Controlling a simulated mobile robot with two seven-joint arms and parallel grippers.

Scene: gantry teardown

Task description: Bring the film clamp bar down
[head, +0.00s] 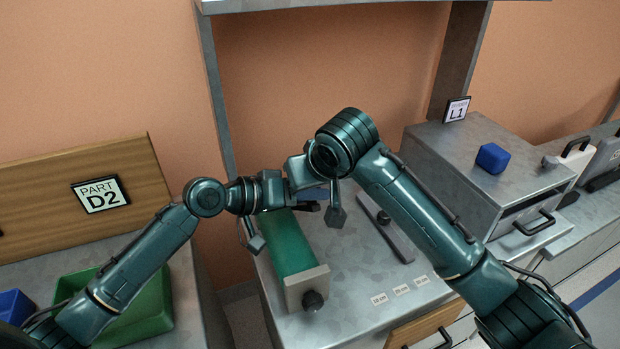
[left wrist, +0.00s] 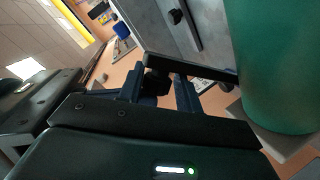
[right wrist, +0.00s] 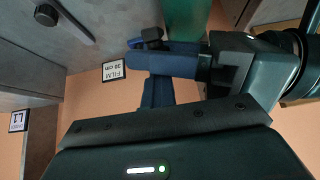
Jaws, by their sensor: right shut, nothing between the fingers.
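A green roll (head: 287,243) lies along the left of the grey bench, its front end in a pale block with a dark knob (head: 313,300). It also shows in the left wrist view (left wrist: 275,60). A dark bar (left wrist: 205,70), perhaps the clamp bar, runs beside the roll at the bench edge; its black end (left wrist: 156,82) lies between the fingers of my left gripper (left wrist: 160,92). I cannot tell whether they press on it. In the head view my left gripper (head: 313,194) is partly hidden by my arms. My right gripper (right wrist: 158,88) is shut and empty, close to the left one.
A flat bar (head: 388,226) with a dark knob lies on the bench right of the roll. A grey cabinet (head: 450,150) with a blue block (head: 492,158) stands at the right. A green bin (head: 150,300) is at the left. My arms meet closely above the roll.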

